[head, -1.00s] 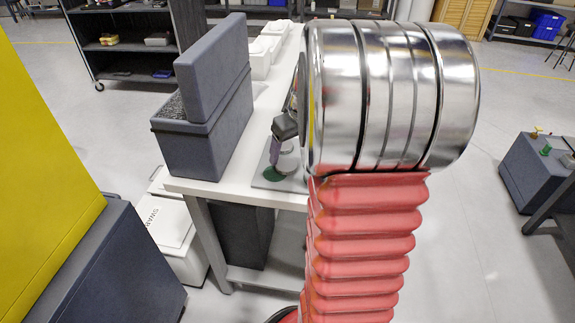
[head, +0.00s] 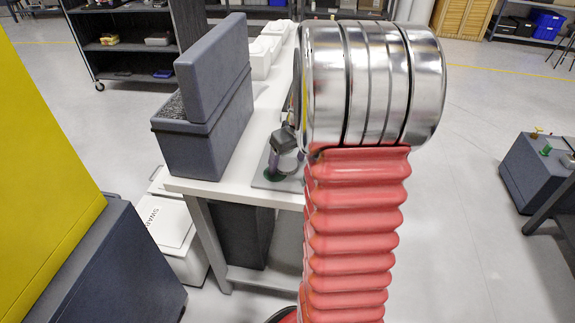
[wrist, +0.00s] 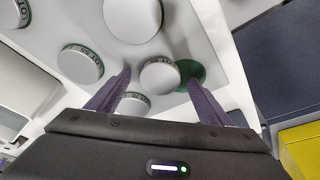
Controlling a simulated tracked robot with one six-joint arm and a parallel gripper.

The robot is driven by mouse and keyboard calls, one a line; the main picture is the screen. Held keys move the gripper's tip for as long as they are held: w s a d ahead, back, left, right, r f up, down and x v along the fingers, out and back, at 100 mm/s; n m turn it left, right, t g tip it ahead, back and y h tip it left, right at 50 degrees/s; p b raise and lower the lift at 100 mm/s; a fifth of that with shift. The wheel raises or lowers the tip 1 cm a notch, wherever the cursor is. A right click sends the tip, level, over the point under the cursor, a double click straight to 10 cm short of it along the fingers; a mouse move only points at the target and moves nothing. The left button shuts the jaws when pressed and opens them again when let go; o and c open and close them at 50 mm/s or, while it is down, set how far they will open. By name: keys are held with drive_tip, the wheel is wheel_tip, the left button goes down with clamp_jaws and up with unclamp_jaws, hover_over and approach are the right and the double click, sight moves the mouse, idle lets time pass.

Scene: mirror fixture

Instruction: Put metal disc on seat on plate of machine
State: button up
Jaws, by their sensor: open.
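In the wrist view my gripper (wrist: 158,77) is open. Its two purple fingers are on either side of a pale metal disc (wrist: 159,74), but I cannot tell whether they touch it. A round green seat (wrist: 191,73) shows beside this disc, near the right fingertip. Several similar discs with printed sides sit around it on a light grey board (wrist: 215,48). In the head view my gripper (head: 284,152) is low over the board (head: 262,180) at the table's front edge, partly hidden by my arm. I cannot make out the machine's plate.
A dark blue-grey box with a raised lid (head: 205,120) stands left of the board on the white table (head: 262,120). White blocks (head: 262,55) stand farther back. A yellow and dark cabinet (head: 95,265) is at the near left. A dark bench (head: 535,175) stands at the right.

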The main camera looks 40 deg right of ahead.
sight(288, 165)
drive_tip(key=shift+c, duration=0.3)
drive_tip(key=c, duration=1.3)
drive_tip(key=shift+o, duration=0.2)
drive_tip(key=shift+r, duration=0.1)
wheel_tip(288, 165, up, 10)
